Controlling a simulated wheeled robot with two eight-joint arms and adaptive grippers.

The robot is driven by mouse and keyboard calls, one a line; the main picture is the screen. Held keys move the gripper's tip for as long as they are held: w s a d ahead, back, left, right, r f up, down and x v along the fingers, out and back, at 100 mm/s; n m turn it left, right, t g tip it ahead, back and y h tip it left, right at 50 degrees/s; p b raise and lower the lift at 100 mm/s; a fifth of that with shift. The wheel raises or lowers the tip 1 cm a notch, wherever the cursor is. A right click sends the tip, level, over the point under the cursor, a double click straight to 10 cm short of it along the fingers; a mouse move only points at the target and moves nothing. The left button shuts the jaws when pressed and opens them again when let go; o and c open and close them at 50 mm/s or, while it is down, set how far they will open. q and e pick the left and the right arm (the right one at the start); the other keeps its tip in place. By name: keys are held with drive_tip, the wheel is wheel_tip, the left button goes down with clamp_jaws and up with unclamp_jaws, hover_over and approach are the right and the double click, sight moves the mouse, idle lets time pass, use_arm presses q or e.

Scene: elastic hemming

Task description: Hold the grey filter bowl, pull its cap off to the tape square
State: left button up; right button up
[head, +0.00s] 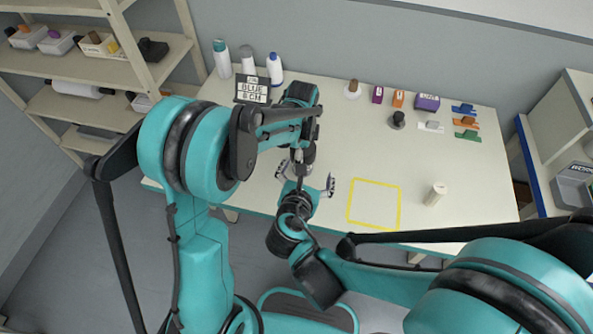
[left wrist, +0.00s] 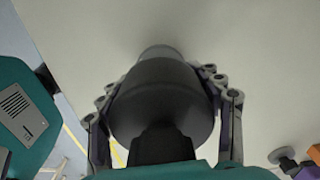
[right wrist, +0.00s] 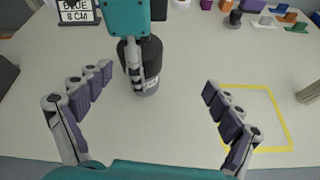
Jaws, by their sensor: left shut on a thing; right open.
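The filter bowl, a dark grey rounded body (left wrist: 160,95), sits between the fingers of my left gripper (left wrist: 165,105), which is shut on it. A paler grey end shows beyond the dark body. In the right wrist view the dark body (right wrist: 146,60) shows ahead, with its paler end toward me; I cannot tell for sure which part is the cap. My right gripper (right wrist: 155,105) is open and empty, its fingers apart on either side of the view, short of the bowl. The yellow tape square (head: 377,182) is empty, right of the grippers.
A cream cylinder (head: 435,195) stands right of the square. A sign reading "BLUE 8 CM" (head: 252,90) and several bottles (head: 274,69) stand at the back left. Small coloured items, including a purple box (head: 427,102), line the back right. The table middle is clear.

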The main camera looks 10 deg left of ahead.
use_arm(q)
drive_tip(key=shift+f, duration=0.1)
use_arm(e)
drive_tip(key=w+a+f+n, duration=0.1)
drive_tip(key=w, duration=0.2)
drive_tip(key=w+a+f+n, duration=0.1)
drive_tip(key=w+f, duration=0.1)
drive_tip(key=w, duration=0.1)
drive_tip(key=w+a+f, duration=0.1)
drive_tip(key=w, duration=0.3)
drive_tip(key=shift+a+f+n+t+y, duration=0.3)
drive_tip(key=shift+f+n+t+y, duration=0.1)
drive_tip(key=c, duration=1.4)
drive_tip(key=shift+r, duration=1.45)
use_arm(q)
drive_tip(key=shift+a, duration=0.1)
use_arm(e)
drive_tip(key=o, duration=1.4)
